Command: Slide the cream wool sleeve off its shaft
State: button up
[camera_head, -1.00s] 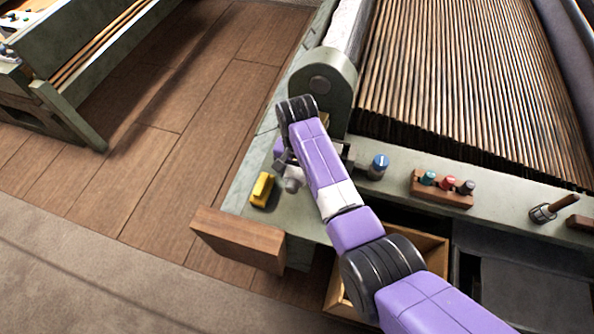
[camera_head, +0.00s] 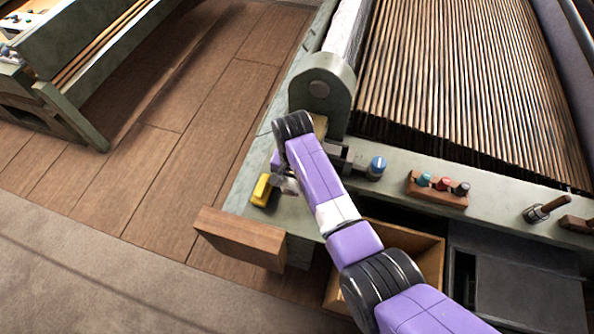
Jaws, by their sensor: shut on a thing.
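My gripper (camera_head: 284,179) is at the near left corner of the green frame (camera_head: 235,199), mostly hidden by my purple wrist. It looks shut on a small pale piece (camera_head: 291,187), too small and covered to identify surely as the cream wool sleeve. A shaft under it cannot be made out. A long off-white, fleecy-looking roller (camera_head: 346,34) runs back from the rounded green bracket (camera_head: 320,88), well apart from my gripper.
A yellow block (camera_head: 261,190) stands just left of my gripper. A blue knob (camera_head: 377,167) and a wooden block with coloured knobs (camera_head: 437,194) lie to the right. A wooden board (camera_head: 240,240) juts out in front. An open wooden box (camera_head: 425,245) is below my arm.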

jog(key=s+a+p, duration=0.3)
jog(key=s+p, duration=0.2)
jog(key=s, duration=0.3)
jog(key=shift+s+a, duration=0.3)
jog(key=shift+s, duration=0.1)
dwell(1.5)
jog(key=shift+s+a+r, duration=0.25)
jog(key=shift+s+r, duration=0.25)
jog(key=shift+s, duration=0.1)
jog(key=shift+s+a+r, duration=0.25)
jog(key=shift+s+r, duration=0.25)
jog(key=shift+s, duration=0.15)
jog(key=shift+s+a+r, duration=0.25)
jog(key=shift+s+r, duration=0.25)
jog(key=shift+s, duration=0.1)
